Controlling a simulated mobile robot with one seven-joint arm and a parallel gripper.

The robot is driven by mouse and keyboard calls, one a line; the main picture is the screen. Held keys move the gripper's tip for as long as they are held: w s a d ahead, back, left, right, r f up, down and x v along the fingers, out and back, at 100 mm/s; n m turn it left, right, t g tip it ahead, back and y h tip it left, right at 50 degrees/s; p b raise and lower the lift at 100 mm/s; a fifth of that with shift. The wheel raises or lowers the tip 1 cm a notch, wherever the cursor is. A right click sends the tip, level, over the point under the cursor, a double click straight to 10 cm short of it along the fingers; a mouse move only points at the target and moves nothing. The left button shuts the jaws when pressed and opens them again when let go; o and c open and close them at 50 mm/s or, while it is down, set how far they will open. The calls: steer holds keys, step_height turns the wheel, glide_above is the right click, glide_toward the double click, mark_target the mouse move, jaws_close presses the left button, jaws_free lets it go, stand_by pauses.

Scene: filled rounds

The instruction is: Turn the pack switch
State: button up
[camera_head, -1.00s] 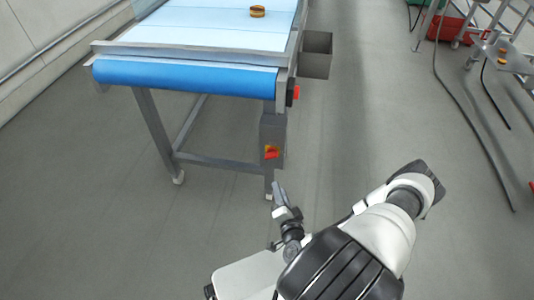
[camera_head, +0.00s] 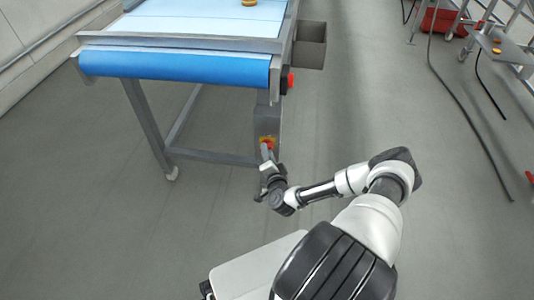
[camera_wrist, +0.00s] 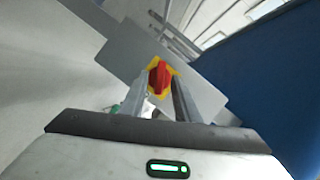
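The pack switch (camera_head: 267,143) is a red rotary handle on a yellow plate, fixed to a grey box (camera_head: 267,121) on the conveyor's front right leg. In the wrist view the red handle (camera_wrist: 159,77) stands on its yellow plate (camera_wrist: 151,88), with the grey box (camera_wrist: 128,45) around it. My gripper (camera_head: 266,153) is just in front of the switch. In the wrist view my gripper (camera_wrist: 157,92) has its two fingers apart, one on either side below the handle, with a gap between them. Whether a finger touches the handle, I cannot tell.
The conveyor (camera_head: 175,66) with its blue roller end stands above and left of the switch. A red button (camera_head: 291,80) sits on its right side, below a grey bin (camera_head: 310,45). A cable (camera_head: 452,90) lies on the floor at right. The floor between is clear.

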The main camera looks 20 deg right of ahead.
steer(key=shift+w+d+f, duration=0.1)
steer(key=shift+w+d, duration=0.1)
steer(key=shift+w, duration=0.5)
jaws_close()
